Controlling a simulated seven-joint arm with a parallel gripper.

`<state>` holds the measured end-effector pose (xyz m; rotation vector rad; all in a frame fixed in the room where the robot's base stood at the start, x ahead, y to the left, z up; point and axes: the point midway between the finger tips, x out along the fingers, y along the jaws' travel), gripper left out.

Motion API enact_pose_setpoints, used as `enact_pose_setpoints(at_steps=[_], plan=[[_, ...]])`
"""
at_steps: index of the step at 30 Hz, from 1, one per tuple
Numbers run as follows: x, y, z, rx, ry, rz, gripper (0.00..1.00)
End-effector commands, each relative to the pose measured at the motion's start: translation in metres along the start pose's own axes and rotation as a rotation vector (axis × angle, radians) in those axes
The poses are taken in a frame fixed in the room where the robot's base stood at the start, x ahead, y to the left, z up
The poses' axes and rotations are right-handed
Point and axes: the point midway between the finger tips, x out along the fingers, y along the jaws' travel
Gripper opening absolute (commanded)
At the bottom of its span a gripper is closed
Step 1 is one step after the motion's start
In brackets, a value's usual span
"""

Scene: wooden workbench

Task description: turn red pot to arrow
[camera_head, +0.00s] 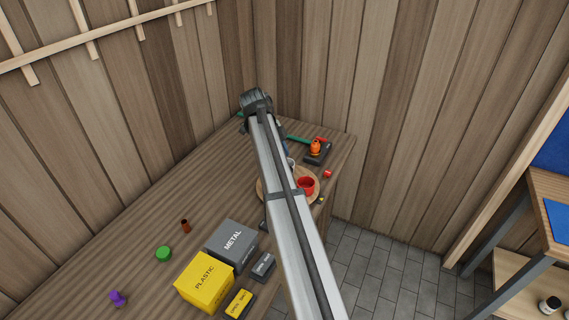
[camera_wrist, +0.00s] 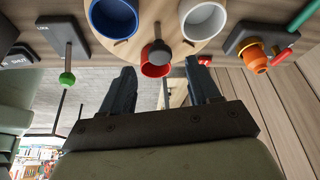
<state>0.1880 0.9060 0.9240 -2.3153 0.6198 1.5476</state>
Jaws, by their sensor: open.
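The red pot (camera_head: 306,186) stands on a round wooden board (camera_head: 312,199), partly behind my arm in the head view. In the wrist view the red pot (camera_wrist: 155,70) shows between the fingertips, with a dark grey round-ended piece (camera_wrist: 160,50) in front of it. A blue pot (camera_wrist: 114,18) and a white pot (camera_wrist: 203,20) are on the same board (camera_wrist: 158,20). My gripper (camera_wrist: 160,67) is open, with its fingers either side of the red pot in the picture; contact cannot be told. The head view does not clearly show the gripper. I cannot make out an arrow.
A dark base with an orange piece (camera_head: 315,147) stands beyond the board, near a red button (camera_head: 327,174). A green-tipped lever (camera_wrist: 67,78) is at left in the wrist view. Grey METAL (camera_head: 232,241) and yellow PLASTIC (camera_head: 205,281) boxes stand nearer on the bench.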

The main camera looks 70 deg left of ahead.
Motion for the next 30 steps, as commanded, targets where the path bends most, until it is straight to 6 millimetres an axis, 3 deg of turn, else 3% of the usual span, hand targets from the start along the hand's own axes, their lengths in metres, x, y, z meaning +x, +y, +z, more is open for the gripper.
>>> enact_pose_setpoints(at_steps=[6,15,30], plan=[[-0.046,-0.001,0.0,0.0,-0.001,-0.001,0.61],[-0.089,-0.001,0.0,0.0,0.0,0.0,0.61],[-0.099,0.0,0.0,0.0,0.0,0.001,0.61]])
